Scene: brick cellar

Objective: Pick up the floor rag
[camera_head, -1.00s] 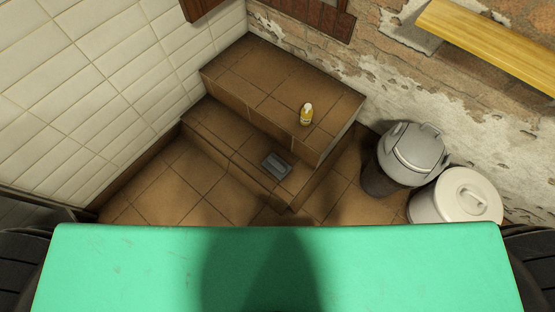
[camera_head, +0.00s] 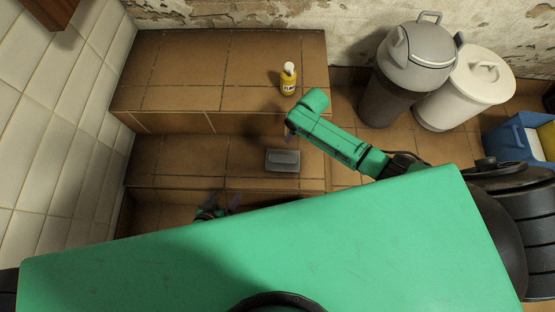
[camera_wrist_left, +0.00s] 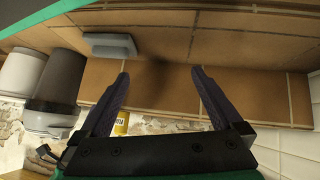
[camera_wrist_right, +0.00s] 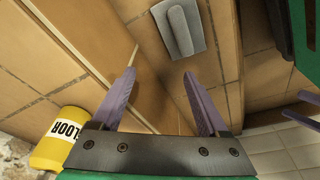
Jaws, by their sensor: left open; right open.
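The floor rag appears as a grey, flat, folded piece (camera_head: 283,160) lying on the lower tiled step. It also shows at the upper left of the left wrist view (camera_wrist_left: 110,46) and at the top of the right wrist view (camera_wrist_right: 181,27). My left gripper (camera_head: 220,204) is open and empty, left of the rag and nearer my body; its fingers show apart in its wrist view (camera_wrist_left: 160,78). My right gripper is open and empty (camera_wrist_right: 159,77), apart from the rag; in the head view it is mostly hidden by my right arm, just above the rag's right side.
A yellow bottle (camera_head: 289,82) stands on the upper step (camera_head: 190,75), labelled FLOOR in the right wrist view (camera_wrist_right: 64,138). A grey lidded can (camera_head: 415,60), a white bin (camera_head: 470,85) and a blue container (camera_head: 512,138) stand at the right. A tiled wall (camera_head: 60,130) bounds the left.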

